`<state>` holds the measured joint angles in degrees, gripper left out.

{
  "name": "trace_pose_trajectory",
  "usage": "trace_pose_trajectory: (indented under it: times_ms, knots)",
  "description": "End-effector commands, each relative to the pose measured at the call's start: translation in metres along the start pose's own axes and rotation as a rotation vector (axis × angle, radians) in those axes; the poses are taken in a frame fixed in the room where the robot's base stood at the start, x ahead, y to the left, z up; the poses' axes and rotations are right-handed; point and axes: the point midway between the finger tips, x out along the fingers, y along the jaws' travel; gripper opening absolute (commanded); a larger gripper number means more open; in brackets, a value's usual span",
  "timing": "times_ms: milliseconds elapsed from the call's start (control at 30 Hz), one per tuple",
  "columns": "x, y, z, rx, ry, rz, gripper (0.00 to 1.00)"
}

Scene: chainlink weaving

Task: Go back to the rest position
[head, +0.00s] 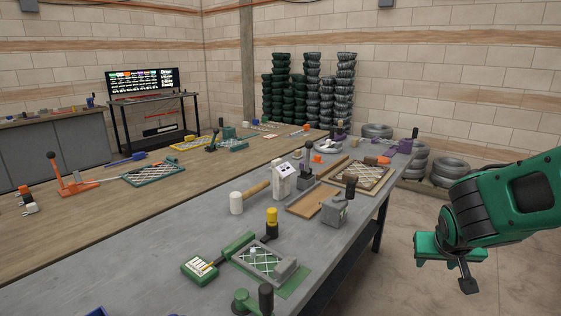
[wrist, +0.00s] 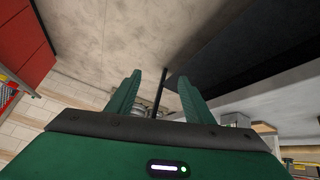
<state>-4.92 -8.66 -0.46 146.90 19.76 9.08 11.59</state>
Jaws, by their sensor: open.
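My gripper (head: 458,268) hangs at the right of the head view, beyond the right edge of the grey table (head: 175,237). It is clear of the table and over the floor. In the wrist view, my gripper's two green fingers (wrist: 160,95) stand apart with nothing between them. The floor and the dark table underside show behind them.
On the grey table are a green-framed mesh fixture (head: 262,262), a white-headed mallet (head: 250,196), a grey block with a dark knob (head: 336,210) and a wooden tray (head: 305,204).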

Motion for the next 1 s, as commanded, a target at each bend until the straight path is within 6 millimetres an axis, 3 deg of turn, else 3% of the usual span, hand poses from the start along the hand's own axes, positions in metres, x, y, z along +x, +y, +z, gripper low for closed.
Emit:
trace_pose_trajectory:
  times_ms: [33, 200, 400, 500, 667, 1000]
  knots:
    - [-0.010, 0.023, 0.013, 0.041, -0.057, 0.019, 0.47]
    - [-0.048, 0.077, 0.073, 0.143, -0.289, 0.034, 0.47]
    - [-0.102, 0.104, 0.137, 0.233, -0.516, -0.016, 0.47]
    - [-0.122, 0.108, 0.157, 0.257, -0.585, -0.044, 0.47]
    - [-0.137, 0.110, 0.171, 0.270, -0.638, -0.070, 0.47]
    - [-0.138, 0.109, 0.172, 0.270, -0.643, -0.071, 0.47]
